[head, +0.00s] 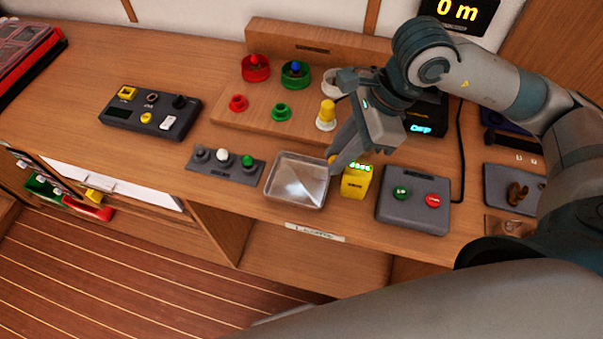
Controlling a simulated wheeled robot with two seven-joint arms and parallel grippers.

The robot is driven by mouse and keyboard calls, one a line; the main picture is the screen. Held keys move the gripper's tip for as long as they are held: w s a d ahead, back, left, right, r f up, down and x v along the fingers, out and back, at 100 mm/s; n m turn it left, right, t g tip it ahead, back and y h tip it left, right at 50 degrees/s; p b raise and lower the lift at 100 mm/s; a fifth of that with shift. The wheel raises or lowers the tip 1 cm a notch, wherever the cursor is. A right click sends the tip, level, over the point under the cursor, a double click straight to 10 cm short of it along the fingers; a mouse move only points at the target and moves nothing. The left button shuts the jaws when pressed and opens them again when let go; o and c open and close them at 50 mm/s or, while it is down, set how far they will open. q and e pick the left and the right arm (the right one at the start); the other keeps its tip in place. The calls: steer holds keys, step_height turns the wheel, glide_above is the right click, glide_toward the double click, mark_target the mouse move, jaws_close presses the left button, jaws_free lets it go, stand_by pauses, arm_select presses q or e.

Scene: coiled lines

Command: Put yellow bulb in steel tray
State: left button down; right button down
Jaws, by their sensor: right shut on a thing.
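The steel tray (296,183) is a shallow, shiny square tray near the front edge of the counter, and it looks empty. My right gripper (337,160) comes in from the upper right and points down at the tray's right rim. It is shut on a small yellow thing (332,159), which looks like the yellow bulb and is mostly hidden by the fingers. It seems to be just above the rim; I cannot tell the exact height. My left gripper is not in view.
A yellow box (356,182) with green lights stands right of the tray. A bulb holder (226,162) with white and green bulbs is left of it. A yellow-and-white piece (326,116) stands behind. A two-button panel (413,194) is farther right.

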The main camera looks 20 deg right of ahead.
steer(key=shift+w+a+f+p, duration=0.15)
steer(key=shift+w+a+p, duration=0.15)
steer(key=shift+a+p, duration=0.25)
steer(key=w+a+f, duration=0.1)
steer(key=w+a+f+p, duration=0.1)
steer(key=a, duration=0.1)
steer(key=w+a+f+p, duration=0.1)
steer(key=shift+w+a+f, duration=0.2)
steer(key=shift+a+f, duration=0.05)
steer(key=shift+f, duration=0.2)
steer(key=shift+f+p, duration=0.1)
steer(key=shift+p, duration=0.2)
step_height(320, 180, down, 3)
steer(key=shift+r+p, duration=0.2)
steer(key=shift+p, duration=0.55)
steer(key=shift+f, duration=0.55)
steer(key=shift+f, duration=0.1)
